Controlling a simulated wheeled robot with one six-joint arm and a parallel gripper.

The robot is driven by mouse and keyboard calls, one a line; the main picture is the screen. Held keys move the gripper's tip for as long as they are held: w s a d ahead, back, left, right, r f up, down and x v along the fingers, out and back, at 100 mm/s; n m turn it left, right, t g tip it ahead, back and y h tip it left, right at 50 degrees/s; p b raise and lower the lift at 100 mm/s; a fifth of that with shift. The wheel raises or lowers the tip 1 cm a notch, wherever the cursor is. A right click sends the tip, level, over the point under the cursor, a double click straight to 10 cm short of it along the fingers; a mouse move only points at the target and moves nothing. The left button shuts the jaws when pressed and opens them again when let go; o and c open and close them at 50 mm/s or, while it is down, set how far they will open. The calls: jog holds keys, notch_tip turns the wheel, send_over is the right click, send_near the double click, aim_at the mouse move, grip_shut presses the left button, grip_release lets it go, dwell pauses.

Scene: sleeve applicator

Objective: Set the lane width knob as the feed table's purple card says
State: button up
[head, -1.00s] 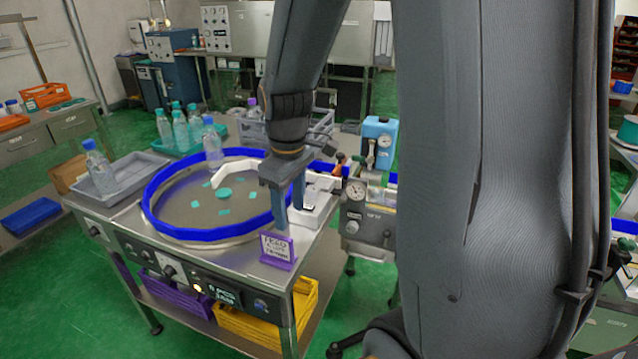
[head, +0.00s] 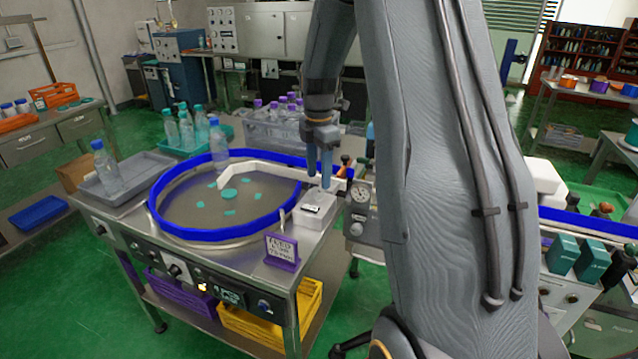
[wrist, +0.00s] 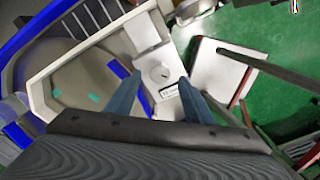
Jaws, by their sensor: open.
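The purple card (head: 281,251) stands on the feed table's (head: 240,256) front right corner; its writing is too small to read for sure. My gripper (head: 325,186) hangs above a white block at the table's right side, beside the blue-rimmed round turntable (head: 225,233). In the wrist view my gripper (wrist: 161,90) is open, its two blue-grey fingers apart. Between and beyond them is a round pale knob (wrist: 159,74) on the white block (wrist: 148,36), with a small label (wrist: 169,92) below it. The fingers do not appear to touch the knob.
A white guide rail (head: 262,175) curves over the turntable. A front panel (head: 190,275) carries other knobs and a small display. My arm hides much of the right.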

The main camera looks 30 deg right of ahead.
aim_at(319, 189)
jog(key=shift+f+p, duration=0.45)
jog(key=shift+f, duration=1.6)
jog(key=c, duration=1)
jog(key=shift+c, duration=0.2)
